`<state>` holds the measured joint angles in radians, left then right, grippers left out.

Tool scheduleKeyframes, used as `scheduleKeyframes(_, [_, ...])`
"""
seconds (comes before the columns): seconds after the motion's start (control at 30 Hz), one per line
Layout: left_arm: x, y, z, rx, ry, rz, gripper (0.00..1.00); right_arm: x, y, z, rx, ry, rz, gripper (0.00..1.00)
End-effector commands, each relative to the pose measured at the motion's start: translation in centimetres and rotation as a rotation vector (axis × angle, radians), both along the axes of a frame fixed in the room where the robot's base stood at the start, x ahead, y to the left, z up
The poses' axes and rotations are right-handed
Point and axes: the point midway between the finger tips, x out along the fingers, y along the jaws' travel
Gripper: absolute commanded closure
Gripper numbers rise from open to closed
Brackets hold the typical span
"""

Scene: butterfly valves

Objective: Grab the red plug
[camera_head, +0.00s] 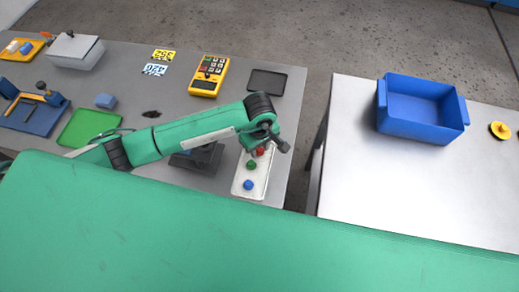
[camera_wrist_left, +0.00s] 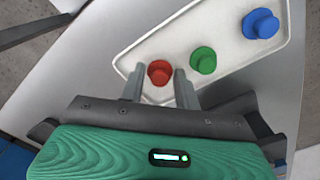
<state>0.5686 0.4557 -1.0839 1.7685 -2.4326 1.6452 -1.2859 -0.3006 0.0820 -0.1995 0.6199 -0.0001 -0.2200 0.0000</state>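The red plug (camera_head: 260,150) sits at the far end of a white tray (camera_head: 239,188), partly covered by my left gripper in the head view. In the left wrist view the red plug (camera_wrist_left: 160,72) shows between the two fingertips of my left gripper (camera_wrist_left: 158,84). The fingers are apart, one on each side of the plug; I cannot tell whether they touch it. A green plug (camera_wrist_left: 203,60) and a blue plug (camera_wrist_left: 261,23) stand in the same tray, in a row with the red one. My right gripper is in neither view.
The tray lies near the right edge of the grey table, with a gap before a second table (camera_head: 340,165) bearing a blue bin (camera_head: 422,128).

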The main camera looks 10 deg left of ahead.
Motion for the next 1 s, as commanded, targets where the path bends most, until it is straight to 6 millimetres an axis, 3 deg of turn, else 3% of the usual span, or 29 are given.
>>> scheduleKeyframes(0.03, [0.0, 0.0, 0.0, 0.000, 0.000, 0.000, 0.78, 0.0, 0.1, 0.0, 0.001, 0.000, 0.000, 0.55])
scheduleKeyframes(0.13, [0.0, 0.0, 0.0, 0.000, 0.000, 0.000, 0.94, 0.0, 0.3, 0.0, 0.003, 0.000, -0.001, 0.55])
scheduleKeyframes(0.67, [0.1, 0.0, 1.1, -0.001, -0.003, 0.000, 0.94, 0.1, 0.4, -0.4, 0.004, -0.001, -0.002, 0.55])
scheduleKeyframes(0.87, [0.2, 0.0, 4.7, -0.001, -0.007, -0.002, 0.94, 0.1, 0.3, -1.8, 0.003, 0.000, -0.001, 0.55])
scheduleKeyframes(1.0, [0.2, 0.0, 8.8, -0.002, -0.011, -0.003, 0.94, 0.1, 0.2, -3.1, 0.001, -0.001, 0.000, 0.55])
